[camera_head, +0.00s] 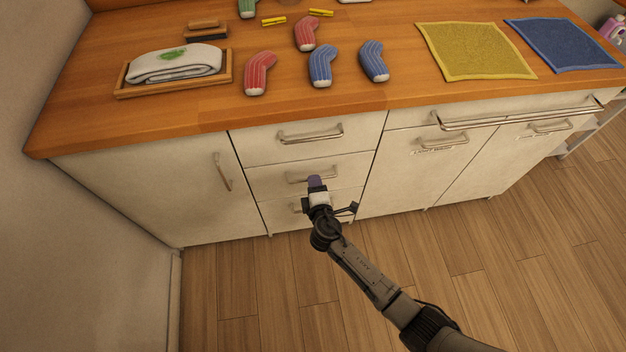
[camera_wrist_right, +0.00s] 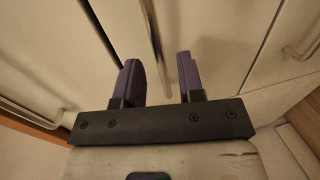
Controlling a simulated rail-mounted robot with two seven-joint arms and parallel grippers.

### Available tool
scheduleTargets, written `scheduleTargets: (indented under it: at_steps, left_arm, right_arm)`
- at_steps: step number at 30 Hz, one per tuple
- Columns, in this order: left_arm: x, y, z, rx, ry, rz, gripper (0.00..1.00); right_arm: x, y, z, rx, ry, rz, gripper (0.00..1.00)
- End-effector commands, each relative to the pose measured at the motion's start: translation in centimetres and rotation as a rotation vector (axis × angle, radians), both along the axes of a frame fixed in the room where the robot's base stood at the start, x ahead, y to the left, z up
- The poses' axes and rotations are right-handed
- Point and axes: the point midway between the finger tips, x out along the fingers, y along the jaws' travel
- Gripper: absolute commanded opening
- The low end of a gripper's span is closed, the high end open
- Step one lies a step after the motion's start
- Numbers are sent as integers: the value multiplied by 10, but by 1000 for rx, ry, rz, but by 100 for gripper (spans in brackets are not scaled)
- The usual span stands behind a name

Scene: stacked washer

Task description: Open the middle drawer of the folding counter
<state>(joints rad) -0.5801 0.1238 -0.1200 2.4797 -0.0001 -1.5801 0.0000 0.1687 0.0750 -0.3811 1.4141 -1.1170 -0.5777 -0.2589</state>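The white folding counter has a stack of three drawers, and the middle drawer (camera_head: 264,180) looks shut, its front flush with the others. Its metal bar handle (camera_head: 296,178) is partly hidden behind my right gripper (camera_head: 315,183). In the right wrist view, my right gripper (camera_wrist_right: 157,62) has its two purple fingers spread apart. A bar handle (camera_wrist_right: 152,32) runs between them in the picture. I cannot tell whether the fingers reach around the bar or touch it. My left gripper is not in view.
The top drawer (camera_head: 290,146) is above and the bottom drawer (camera_head: 280,213) below, its handle partly covered by my gripper. Cabinet doors (camera_head: 145,185) flank the stack. A long rail (camera_head: 520,116) runs along the right front. Socks, cloths and a tray (camera_head: 120,90) lie on top. Wooden floor is clear.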

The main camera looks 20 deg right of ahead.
Motion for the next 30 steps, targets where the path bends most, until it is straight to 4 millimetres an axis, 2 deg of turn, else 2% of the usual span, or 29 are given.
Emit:
scheduleTargets:
  at_steps: [3, 7, 20, 30]
  left_arm:
    - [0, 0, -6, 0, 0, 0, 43]
    - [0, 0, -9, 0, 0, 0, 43]
    - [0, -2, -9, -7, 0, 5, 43]
    - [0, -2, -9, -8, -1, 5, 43]
  right_arm:
    - [14, -3, -4, 0, -1, -1, 36]
    - [23, -5, -5, 0, -1, 0, 36]
    - [29, -6, -6, 1, 0, 0, 36]
    - [29, -6, -6, 1, 0, 0, 5]
